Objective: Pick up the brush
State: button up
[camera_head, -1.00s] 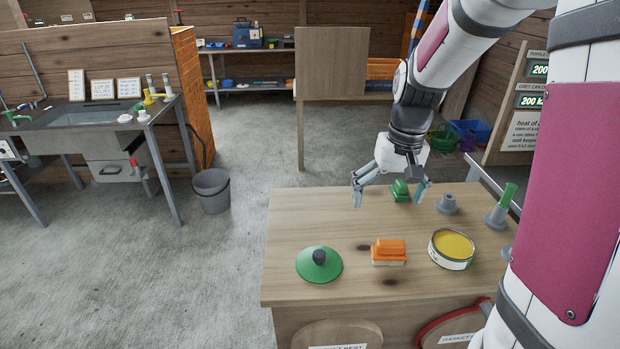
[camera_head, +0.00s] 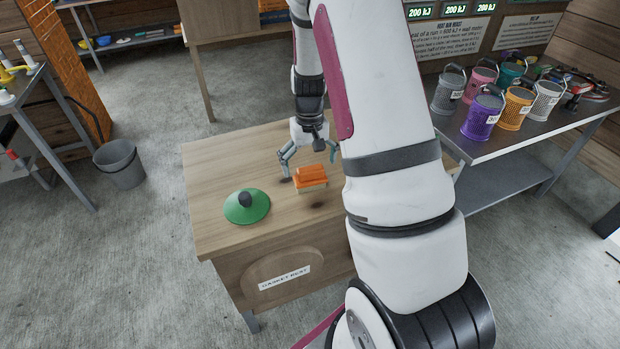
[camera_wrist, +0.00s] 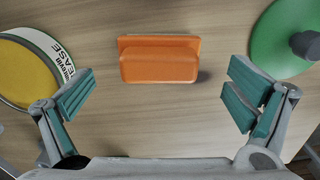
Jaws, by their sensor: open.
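An orange brush (camera_head: 311,173) with a raised handle block and a paler base lies on the wooden bench (camera_head: 222,170). In the wrist view the brush (camera_wrist: 160,58) lies crosswise, above centre and between the lines of the two fingers. My gripper (camera_head: 309,160) points down at it from just behind, its fingers spread wide and empty. In the wrist view the teal finger pads of my gripper (camera_wrist: 160,95) stand apart on either side, with no contact visible. The brush's underside is hidden.
A green cone lid (camera_head: 246,206) with a dark knob stands left of the brush. A grease tin (camera_wrist: 35,70) is on its other side, hidden by my arm in the head view.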

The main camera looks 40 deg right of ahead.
aim_at(310, 179)
jog(key=shift+s+f, duration=0.15)
jog(key=shift+f, duration=2.6)
jog(key=c, duration=1.3)
